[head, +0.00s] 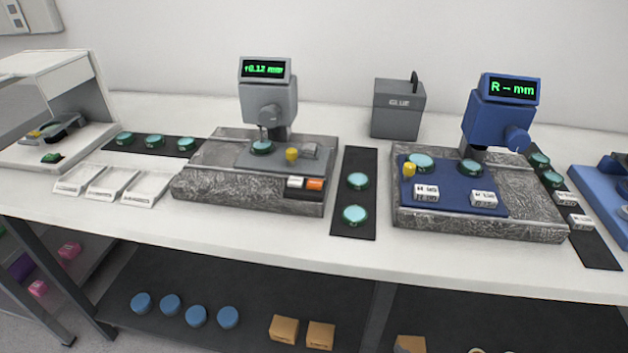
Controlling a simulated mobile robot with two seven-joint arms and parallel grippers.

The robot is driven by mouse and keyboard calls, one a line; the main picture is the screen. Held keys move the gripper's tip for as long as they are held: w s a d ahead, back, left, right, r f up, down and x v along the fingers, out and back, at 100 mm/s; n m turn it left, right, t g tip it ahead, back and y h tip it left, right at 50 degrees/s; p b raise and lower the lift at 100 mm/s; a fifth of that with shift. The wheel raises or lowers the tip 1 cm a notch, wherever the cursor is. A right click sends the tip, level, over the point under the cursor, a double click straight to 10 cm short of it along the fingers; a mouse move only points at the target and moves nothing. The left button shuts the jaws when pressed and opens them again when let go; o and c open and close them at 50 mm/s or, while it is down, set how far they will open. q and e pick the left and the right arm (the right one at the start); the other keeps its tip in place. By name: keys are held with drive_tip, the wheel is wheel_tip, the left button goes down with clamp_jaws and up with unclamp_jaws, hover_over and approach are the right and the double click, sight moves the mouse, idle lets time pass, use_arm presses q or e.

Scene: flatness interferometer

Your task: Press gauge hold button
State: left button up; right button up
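A grey gauge (268,100) stands on a speckled stone base (245,195); its display (263,69) reads what looks like +0.12 mm in green. A round teal-topped piece (262,147) sits under its probe. At the base's front right corner are a white button (295,181) and an orange button (315,183); their lettering is too small to read, so I cannot tell which is hold. A yellow knob (292,154) stands beside the teal piece. Neither of my grippers is in view.
A blue gauge (495,112) on another stone base (530,205) reads R -- mm. Between the bases lies a dark mat (352,230) with teal pieces. White trays (115,185) lie at left, a grey glue box (398,108) behind. Shelves below hold blue discs (196,316) and boxes.

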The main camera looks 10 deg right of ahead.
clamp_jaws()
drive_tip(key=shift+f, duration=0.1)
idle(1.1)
